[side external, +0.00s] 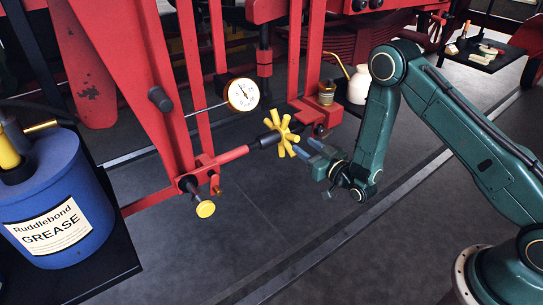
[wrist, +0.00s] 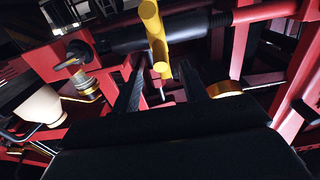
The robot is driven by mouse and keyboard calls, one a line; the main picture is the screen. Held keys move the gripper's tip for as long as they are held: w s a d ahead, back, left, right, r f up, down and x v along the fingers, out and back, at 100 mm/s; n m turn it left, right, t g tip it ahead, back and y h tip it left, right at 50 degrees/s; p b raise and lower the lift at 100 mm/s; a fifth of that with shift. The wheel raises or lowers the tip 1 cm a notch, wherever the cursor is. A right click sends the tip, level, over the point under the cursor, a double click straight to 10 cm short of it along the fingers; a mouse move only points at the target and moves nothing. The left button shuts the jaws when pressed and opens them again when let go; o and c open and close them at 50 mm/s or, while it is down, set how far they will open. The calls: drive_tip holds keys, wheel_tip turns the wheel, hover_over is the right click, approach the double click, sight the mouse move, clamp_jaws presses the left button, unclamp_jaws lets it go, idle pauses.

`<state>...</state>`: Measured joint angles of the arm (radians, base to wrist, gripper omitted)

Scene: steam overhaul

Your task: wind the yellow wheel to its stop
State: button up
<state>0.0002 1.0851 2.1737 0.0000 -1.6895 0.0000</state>
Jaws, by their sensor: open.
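The yellow wheel (side external: 283,133) is a hub with several stubby spokes, on a dark shaft at the end of a red bar. In the wrist view its yellow spokes (wrist: 155,38) stand upright at top centre, in front of the dark shaft. My gripper (side external: 306,148) is just right of the wheel in the side view, level with its lower half. In the wrist view my gripper (wrist: 165,80) has its two dark fingers apart, with a spoke's lower end showing between them. I cannot tell whether either finger touches it.
Red frame posts surround the wheel. A white dial gauge (side external: 243,94) and a yellow knob (side external: 206,209) are to its left. A brass-coloured jar (side external: 326,92) and a cream oil can (side external: 359,84) stand behind. A blue grease drum (side external: 52,200) is far left. The floor below is clear.

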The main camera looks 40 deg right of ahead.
sight(289, 144)
drive_tip(key=shift+w, duration=3)
clamp_jaws()
drive_tip(key=shift+s+f, duration=0.2)
drive_tip(key=shift+f, duration=0.65)
drive_tip(key=shift+s+f, duration=0.15)
drive_tip(key=shift+f, duration=0.65)
drive_tip(key=shift+f, duration=0.1)
